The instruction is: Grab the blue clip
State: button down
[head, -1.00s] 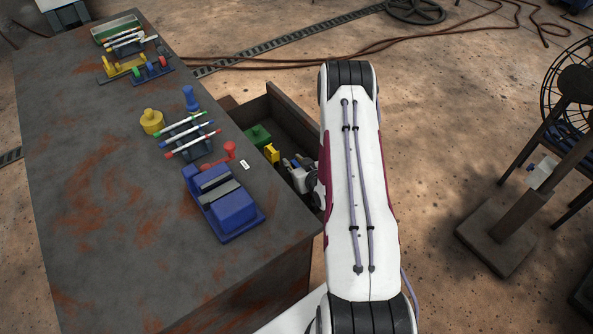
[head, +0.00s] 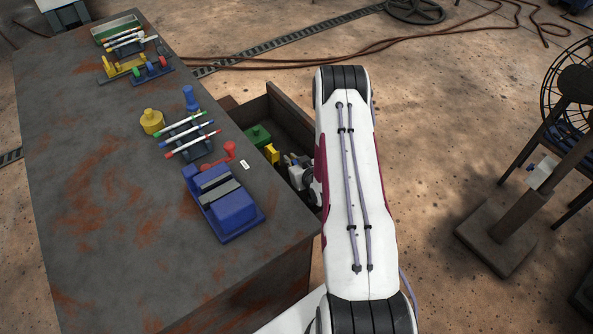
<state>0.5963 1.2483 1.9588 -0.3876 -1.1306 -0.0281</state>
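I cannot pick out a blue clip with certainty; it may be hidden in the drawer or behind my arm. Small coloured pieces, one of them blue, stand on a dark blue holder (head: 153,73) at the table's far end. My gripper (head: 287,160) reaches into the open drawer (head: 284,118) at the table's right side, just right of a yellow piece (head: 271,153). A green block (head: 257,136) lies behind that piece. My gripper's fingers are small and partly hidden, so I cannot tell whether they are open or hold anything.
The rusty table (head: 90,200) carries a blue device (head: 222,205), a red crank (head: 230,151), a rack of rods (head: 190,138), a yellow knob (head: 151,121) and a blue peg (head: 190,98). A yellow holder (head: 122,68) and green tray (head: 117,27) stand further back. The drawer walls surround my gripper.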

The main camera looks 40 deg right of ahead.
jog(key=shift+r, duration=0.15)
dwell(0.3)
notch_tip(320, 180, up, 10)
dwell(0.8)
